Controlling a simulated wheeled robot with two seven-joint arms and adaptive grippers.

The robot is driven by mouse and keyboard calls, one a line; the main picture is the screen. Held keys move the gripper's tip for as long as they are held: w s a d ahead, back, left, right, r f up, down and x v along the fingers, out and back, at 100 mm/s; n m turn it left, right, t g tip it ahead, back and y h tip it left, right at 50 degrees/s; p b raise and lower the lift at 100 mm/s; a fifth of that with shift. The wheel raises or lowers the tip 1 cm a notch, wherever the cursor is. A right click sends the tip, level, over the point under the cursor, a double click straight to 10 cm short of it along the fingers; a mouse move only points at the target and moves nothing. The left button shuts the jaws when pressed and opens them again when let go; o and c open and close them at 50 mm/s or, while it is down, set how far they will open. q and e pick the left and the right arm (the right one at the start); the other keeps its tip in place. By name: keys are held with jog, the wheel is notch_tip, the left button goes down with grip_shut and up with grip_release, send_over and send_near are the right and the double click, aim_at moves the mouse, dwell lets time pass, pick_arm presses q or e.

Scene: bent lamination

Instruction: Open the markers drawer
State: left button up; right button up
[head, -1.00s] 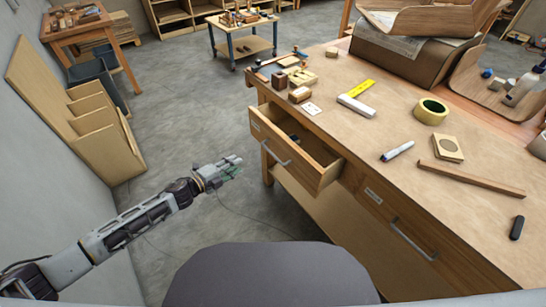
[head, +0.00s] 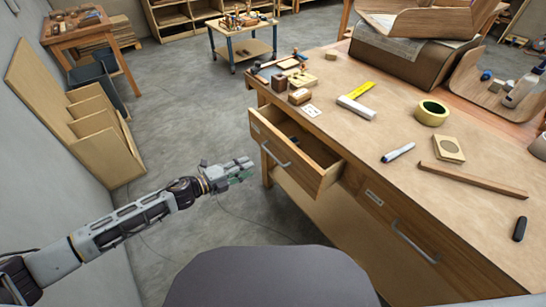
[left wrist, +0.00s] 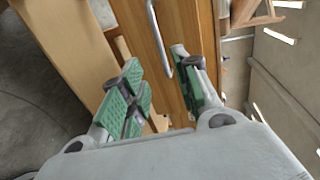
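A wooden drawer (head: 268,140) at the left end of the workbench stands open, with a small dark item inside. Its metal bar handle (head: 276,155) is on its front; a bar handle and wooden front also show in the left wrist view (left wrist: 160,42). A second drawer (head: 385,222) to the right is shut, with its own bar handle (head: 413,243). The labels are too small to read. My left gripper (head: 246,168) is left of the open drawer's front. In the left wrist view its green-padded fingers (left wrist: 162,86) are apart with nothing held. My right gripper is out of view.
The workbench top (head: 360,140) holds a marker (head: 398,153), a tape roll (head: 432,112), a wooden strip (head: 470,180) and small blocks. Wooden panels (head: 95,130) lean at the left wall.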

aim_at(272, 157)
pick_arm(q)
jog(key=x, duration=0.8)
jog(key=shift+r, duration=0.1)
jog(key=shift+b+x, duration=0.35)
jog(key=shift+x, duration=1.85)
jog(key=shift+w+d, duration=0.25)
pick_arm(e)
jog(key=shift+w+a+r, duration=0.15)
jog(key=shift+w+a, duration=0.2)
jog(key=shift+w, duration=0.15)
pick_arm(q)
jog(key=c, duration=0.7)
grip_shut()
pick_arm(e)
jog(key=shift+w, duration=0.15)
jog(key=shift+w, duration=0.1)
